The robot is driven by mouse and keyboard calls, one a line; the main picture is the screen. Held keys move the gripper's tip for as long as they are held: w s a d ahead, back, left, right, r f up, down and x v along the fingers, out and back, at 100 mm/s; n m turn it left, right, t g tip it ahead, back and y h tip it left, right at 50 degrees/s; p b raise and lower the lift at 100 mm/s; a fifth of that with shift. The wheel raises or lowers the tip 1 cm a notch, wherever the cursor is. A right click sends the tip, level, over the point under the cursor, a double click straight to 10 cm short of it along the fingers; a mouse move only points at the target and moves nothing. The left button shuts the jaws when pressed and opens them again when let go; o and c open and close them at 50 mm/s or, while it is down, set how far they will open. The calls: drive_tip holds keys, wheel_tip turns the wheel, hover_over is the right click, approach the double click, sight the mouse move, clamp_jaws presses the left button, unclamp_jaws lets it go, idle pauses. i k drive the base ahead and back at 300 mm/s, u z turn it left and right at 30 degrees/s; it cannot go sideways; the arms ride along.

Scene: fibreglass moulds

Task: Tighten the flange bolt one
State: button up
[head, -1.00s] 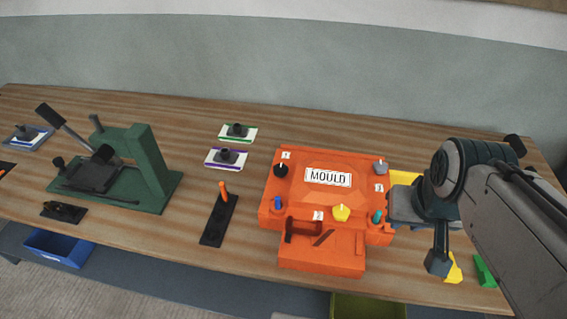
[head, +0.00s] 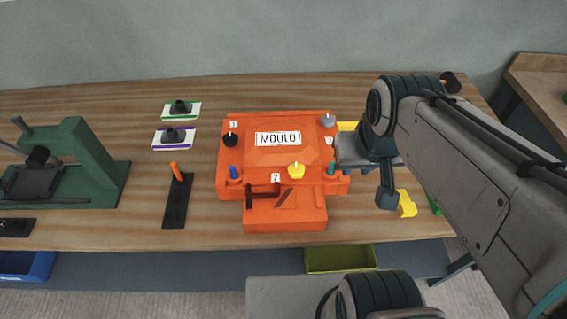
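The orange mould (head: 236,178) sits mid-table with a white MOULD label on top. A black knob-like bolt (head: 230,140) stands at its back left, beside a small tag that seems to read 1. A yellow bolt (head: 296,171) stands at the front near a tag that seems to read 2. A grey bolt (head: 328,120) stands at the back right near a third tag. My gripper (head: 387,198) hangs just right of the mould, over the table, apart from the black bolt. Its fingers are mostly hidden, so its opening and any hold cannot be told.
Blue (head: 234,172) and teal (head: 331,169) pegs stand on the mould's front corners. A dark strip with an orange-handled piece (head: 174,193) lies left of it. Farther left is a green press (head: 90,160). A yellow block (head: 406,204) lies near my gripper. Two small trays (head: 182,109) hold dark parts.

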sight(230, 139)
drive_tip(key=k, duration=1)
drive_tip(key=u, duration=1.9)
drive_tip(key=i, duration=1.15)
drive_tip(key=z, duration=1.95)
drive_tip(key=i, duration=0.5)
drive_tip(key=u, duration=0.05)
